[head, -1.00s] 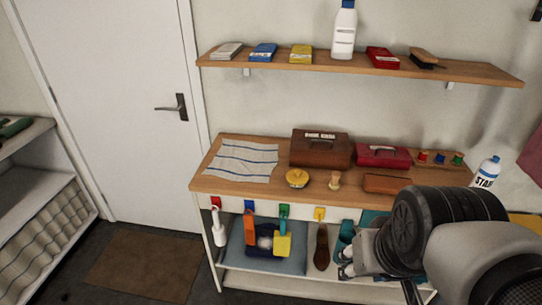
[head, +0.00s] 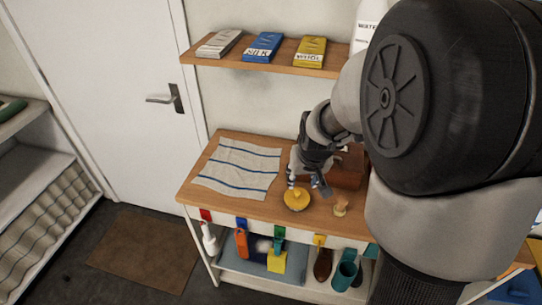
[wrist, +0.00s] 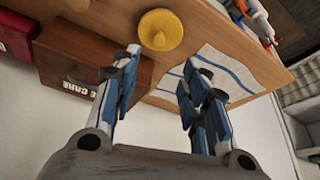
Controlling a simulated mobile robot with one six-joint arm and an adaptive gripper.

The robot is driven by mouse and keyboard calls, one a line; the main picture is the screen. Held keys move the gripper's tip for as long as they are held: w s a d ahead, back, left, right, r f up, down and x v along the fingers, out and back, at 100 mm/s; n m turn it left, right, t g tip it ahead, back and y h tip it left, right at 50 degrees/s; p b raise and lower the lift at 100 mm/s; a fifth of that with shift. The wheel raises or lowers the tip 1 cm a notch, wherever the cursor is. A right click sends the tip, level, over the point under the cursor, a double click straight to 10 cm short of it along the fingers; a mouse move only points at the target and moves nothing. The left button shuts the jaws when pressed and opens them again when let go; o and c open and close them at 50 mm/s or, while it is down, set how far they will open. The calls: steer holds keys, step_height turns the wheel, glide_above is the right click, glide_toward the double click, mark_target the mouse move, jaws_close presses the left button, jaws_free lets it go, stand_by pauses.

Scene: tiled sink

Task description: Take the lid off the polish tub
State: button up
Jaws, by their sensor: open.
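The polish tub (head: 296,206) stands upright on the wooden bench, near its front edge, with its round yellow lid (head: 296,196) on top. The lid also shows in the wrist view (wrist: 161,32), with a small raised knob in its middle. My gripper (head: 307,186) is open and empty, above and just behind the lid in the head view. In the wrist view its two blue-padded fingers (wrist: 164,58) are spread apart, with the lid beyond the tips, not between them. I see no contact with the lid.
A striped cloth (head: 238,166) lies left of the tub. Coloured clips (head: 279,233) hang along the front edge.

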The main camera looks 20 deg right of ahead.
steer(key=b, duration=0.2)
glide_above(298, 192)
steer(key=s, duration=0.2)
steer(key=f, duration=0.6)
steer(key=shift+w+a+f, duration=0.1)
steer(key=shift+a+f, duration=0.15)
steer(key=shift+a, duration=0.15)
steer(key=b+x, duration=0.1)
steer(key=x, duration=0.1)
steer(key=b+x, duration=0.1)
steer(key=x, duration=0.2)
steer(key=shift+f, duration=0.15)
steer(key=shift+c, duration=0.2)
jaws_close()
